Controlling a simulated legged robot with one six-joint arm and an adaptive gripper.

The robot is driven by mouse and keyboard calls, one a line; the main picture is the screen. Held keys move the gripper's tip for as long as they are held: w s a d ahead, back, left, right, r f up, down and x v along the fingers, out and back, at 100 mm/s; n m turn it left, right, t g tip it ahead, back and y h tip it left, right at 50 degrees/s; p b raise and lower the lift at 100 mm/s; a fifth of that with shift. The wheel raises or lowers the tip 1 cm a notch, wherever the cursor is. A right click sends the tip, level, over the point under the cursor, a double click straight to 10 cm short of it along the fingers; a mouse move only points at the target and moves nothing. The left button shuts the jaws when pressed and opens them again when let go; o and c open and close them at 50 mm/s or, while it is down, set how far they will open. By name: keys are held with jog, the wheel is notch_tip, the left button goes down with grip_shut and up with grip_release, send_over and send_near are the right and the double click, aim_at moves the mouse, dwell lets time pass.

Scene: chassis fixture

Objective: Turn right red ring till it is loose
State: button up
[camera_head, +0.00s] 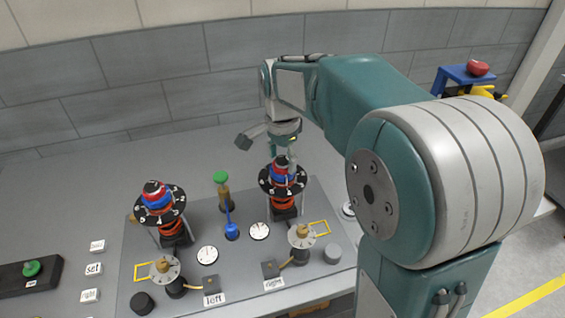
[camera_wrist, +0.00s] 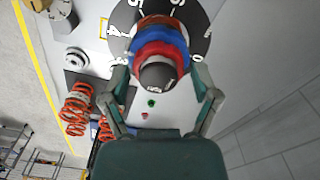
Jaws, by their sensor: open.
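The right stack stands on the panel. Its red ring (camera_head: 279,170) sits near a blue ring (camera_head: 278,180), under a dark cap (camera_head: 281,160) and above a black numbered dial (camera_head: 265,183). In the wrist view the red ring (camera_wrist: 150,50) lies beside the blue ring (camera_wrist: 157,36), with the dark rounded cap (camera_wrist: 158,76) nearest me. My gripper (camera_wrist: 157,78) is open, its two fingers on either side of the cap and rings, with no clear grip on them. In the head view my gripper is above and behind the right stack, its fingertips partly hidden.
A similar left stack (camera_head: 157,196) stands on the same panel. Between them are a green-topped post (camera_head: 220,178), a blue lever (camera_head: 230,222) and white gauges (camera_head: 259,231). Front knobs and yellow frames crowd the near edge. A grey wall (camera_head: 150,85) stands behind.

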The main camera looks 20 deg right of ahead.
jog(key=m, duration=0.4)
jog(key=shift+m, duration=0.4)
jog(key=m, duration=0.4)
jog(key=shift+m, duration=0.4)
